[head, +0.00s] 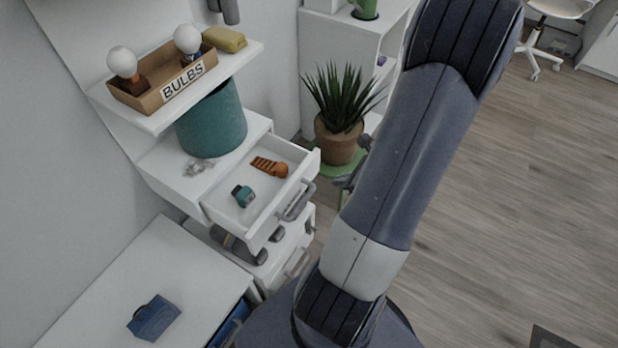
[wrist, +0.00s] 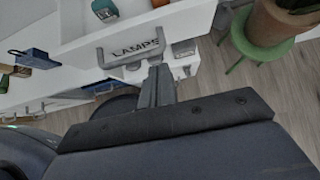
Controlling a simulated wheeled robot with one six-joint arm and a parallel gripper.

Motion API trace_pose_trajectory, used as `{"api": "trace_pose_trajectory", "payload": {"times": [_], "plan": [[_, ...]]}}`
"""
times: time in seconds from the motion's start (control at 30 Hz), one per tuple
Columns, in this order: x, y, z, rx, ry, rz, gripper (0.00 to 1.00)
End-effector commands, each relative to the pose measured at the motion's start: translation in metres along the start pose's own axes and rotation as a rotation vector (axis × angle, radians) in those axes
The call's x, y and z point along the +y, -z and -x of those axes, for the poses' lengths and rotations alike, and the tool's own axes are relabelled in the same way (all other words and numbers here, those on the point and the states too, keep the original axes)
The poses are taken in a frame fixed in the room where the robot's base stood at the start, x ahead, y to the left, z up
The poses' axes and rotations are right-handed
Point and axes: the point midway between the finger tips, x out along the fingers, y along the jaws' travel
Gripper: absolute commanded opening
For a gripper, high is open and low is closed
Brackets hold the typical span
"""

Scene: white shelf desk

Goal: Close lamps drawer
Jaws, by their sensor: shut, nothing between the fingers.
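The lamps drawer (wrist: 82,50) is pulled out in the wrist view, with the word LAMPS on its white front and a grey handle (wrist: 128,63) there. In the head view an open white top drawer (head: 300,172) holds an orange item (head: 269,167) and a small teal item (head: 243,195). My gripper (wrist: 158,72) is shut and empty, its fingertips close to the handle and drawer front in the wrist view. I cannot tell whether they touch. In the head view my arm hides most of the gripper.
A potted plant (head: 338,139) on a green stool (head: 337,171) stands right of the drawer. A lower drawer (head: 292,250) is below the open one. A bulbs box (head: 157,92) and teal pot (head: 212,121) are behind.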

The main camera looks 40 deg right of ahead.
Motion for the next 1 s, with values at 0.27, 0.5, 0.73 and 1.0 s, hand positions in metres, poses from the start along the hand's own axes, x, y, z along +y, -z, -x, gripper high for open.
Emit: {"api": "trace_pose_trajectory", "payload": {"times": [0.27, 0.5, 0.73, 1.0], "plan": [[0.002, 0.002, -0.063, 0.001, -0.009, 0.001, 0.0], [0.001, -0.016, -0.091, 0.0, -0.004, 0.006, 0.0], [0.001, -0.027, -0.103, 0.001, -0.003, 0.003, 0.0], [0.001, -0.029, -0.104, 0.001, -0.002, 0.002, 0.0]]}}
